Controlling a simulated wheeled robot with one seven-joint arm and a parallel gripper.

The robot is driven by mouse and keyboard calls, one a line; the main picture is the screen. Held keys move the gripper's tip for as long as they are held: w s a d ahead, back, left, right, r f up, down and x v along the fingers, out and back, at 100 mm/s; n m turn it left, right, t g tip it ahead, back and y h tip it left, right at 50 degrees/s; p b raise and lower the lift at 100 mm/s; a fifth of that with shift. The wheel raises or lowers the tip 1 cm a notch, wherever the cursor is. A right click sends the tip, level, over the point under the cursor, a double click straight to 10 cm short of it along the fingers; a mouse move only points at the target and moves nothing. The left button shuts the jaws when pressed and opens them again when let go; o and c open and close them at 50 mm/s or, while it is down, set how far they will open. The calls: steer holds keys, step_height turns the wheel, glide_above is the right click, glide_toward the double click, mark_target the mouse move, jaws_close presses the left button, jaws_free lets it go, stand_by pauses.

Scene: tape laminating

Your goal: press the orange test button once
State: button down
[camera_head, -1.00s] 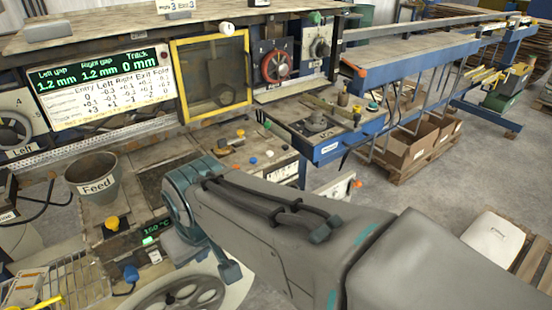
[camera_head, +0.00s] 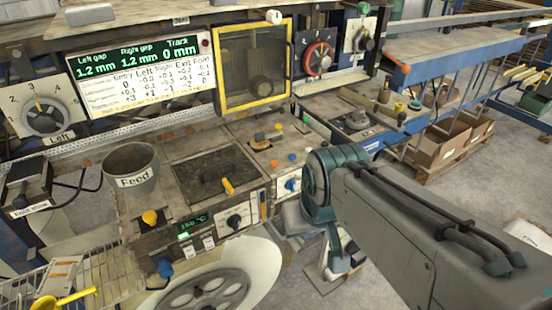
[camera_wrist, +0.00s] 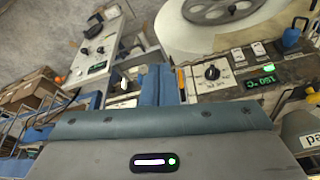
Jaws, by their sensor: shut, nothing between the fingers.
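Small orange buttons show on the worn bench top in the head view. One orange-red button (camera_head: 292,157) is just left of my wrist, near a blue one. Their labels are too small to read, so I cannot tell which is the test button. My gripper (camera_wrist: 158,70) is shut and empty, its blue fingers together in the wrist view. It points down past the bench's front edge, apart from any button I can make out. In the head view my wrist hides most of the gripper and part of the bench's right front.
The Feed cup (camera_head: 131,170) stands at the bench's left front. A yellow-framed window (camera_head: 252,65) and the gap display (camera_head: 138,72) rise behind. A front panel carries a black knob (camera_wrist: 211,72) and a green temperature readout (camera_wrist: 262,82). A large wheel (camera_head: 207,292) is below.

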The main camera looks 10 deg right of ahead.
steer(key=w+a+r+m+t+y+b, duration=0.1)
steer(key=w+r, duration=0.1)
steer(key=w, duration=0.4)
steer(key=w+a+r+m+t+y, duration=0.1)
steer(key=w+r+y, duration=0.1)
steer(key=w, duration=0.4)
step_height(320, 180, up, 3)
steer(key=m+t, duration=0.2)
steer(key=t, duration=0.1)
glide_above(277, 166)
steer(key=shift+f+y+b, duration=0.2)
steer(key=shift+y+b, duration=0.15)
steer(key=shift+y, duration=0.05)
steer(key=shift+s+f, duration=0.1)
steer(key=shift+f, duration=0.05)
step_height(277, 166, down, 8)
steer(key=b, duration=0.6)
steer(key=shift+f+b, duration=0.3)
steer(key=shift+b, duration=0.4)
steer(key=shift+f, duration=0.15)
steer(key=shift+f+b, duration=0.25)
steer(key=shift+b, duration=0.4)
